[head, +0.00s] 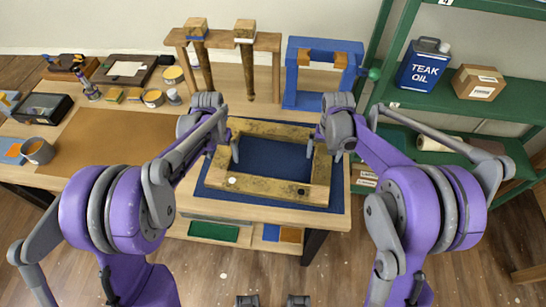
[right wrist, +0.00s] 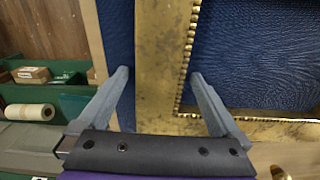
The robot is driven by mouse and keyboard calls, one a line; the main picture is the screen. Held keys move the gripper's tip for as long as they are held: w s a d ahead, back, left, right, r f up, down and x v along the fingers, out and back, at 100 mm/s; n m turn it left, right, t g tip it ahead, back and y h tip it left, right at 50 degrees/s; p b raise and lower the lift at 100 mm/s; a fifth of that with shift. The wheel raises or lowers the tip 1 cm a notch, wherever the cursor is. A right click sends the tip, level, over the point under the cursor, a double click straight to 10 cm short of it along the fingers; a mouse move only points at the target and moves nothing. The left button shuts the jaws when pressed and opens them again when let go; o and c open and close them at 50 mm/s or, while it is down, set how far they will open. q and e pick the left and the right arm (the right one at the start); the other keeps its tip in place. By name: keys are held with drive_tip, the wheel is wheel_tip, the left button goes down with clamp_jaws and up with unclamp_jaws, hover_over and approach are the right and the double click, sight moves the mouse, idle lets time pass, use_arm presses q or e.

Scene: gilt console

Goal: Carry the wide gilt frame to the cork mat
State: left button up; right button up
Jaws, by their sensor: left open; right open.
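The wide gilt frame (head: 268,188) lies flat on a dark blue cloth (head: 340,195) on the table, and blue shows through its opening. My left gripper (head: 223,150) is open at the frame's left bar; one finger shows inside the opening. My right gripper (head: 322,152) is open at the right bar. In the right wrist view, the right gripper's fingers (right wrist: 160,78) stand on either side of the gilt bar (right wrist: 160,50), with visible gaps. The cork mat (head: 115,140) is a bare brown sheet on the table at left, partly hidden by my left arm.
A wooden stand (head: 225,42) and a blue stand (head: 322,47) rise behind the frame. Cans, a tray and tools line the back left, and a black box (head: 45,107) sits left of the mat. A green shelf (head: 460,105) with a teak oil can (head: 423,65) is at right.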

drive_tip(key=shift+f, duration=0.1)
use_arm(q)
clamp_jaws()
use_arm(e)
clamp_jaws()
